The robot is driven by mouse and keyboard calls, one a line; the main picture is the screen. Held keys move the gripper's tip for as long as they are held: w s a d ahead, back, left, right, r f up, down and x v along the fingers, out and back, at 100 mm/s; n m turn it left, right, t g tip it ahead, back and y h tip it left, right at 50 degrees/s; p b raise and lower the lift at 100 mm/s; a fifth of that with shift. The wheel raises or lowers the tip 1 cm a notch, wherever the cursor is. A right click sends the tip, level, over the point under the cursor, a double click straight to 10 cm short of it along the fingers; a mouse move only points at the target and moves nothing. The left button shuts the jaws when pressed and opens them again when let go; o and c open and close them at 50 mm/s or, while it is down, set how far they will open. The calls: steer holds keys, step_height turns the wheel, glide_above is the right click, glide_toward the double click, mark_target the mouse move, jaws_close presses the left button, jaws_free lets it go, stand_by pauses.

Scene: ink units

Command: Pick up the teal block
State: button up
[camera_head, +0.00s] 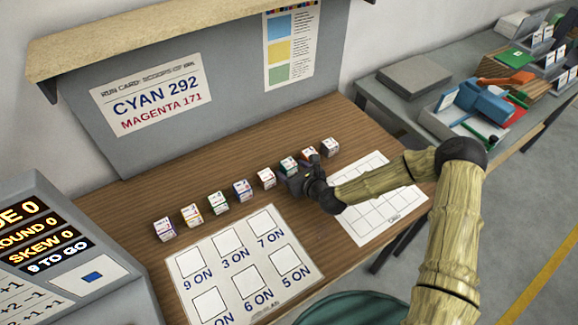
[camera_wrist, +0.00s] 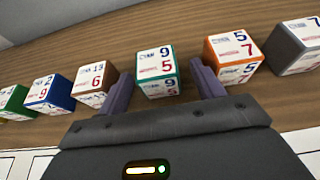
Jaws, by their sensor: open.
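The teal block (camera_wrist: 157,72) is a small cube with white faces and teal edges; its labels read 9 and 5. In the wrist view it sits between the two dark fingers of my gripper (camera_wrist: 161,80), with a gap on each side. The fingers are open and hold nothing. In the head view the teal block (camera_head: 288,164) stands in the row on the wooden desk. My gripper (camera_head: 293,177) is at its near side and hides its lower part.
The orange block (camera_wrist: 233,58) stands close right of the teal one and the brown block (camera_wrist: 95,82) close left. Several more blocks continue the row. A card with squares (camera_head: 238,262) and a grid sheet (camera_head: 352,226) lie nearer. A grey panel (camera_head: 228,110) rises behind.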

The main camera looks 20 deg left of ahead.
steer(key=shift+x, duration=1.45)
steer(key=c, duration=1.1)
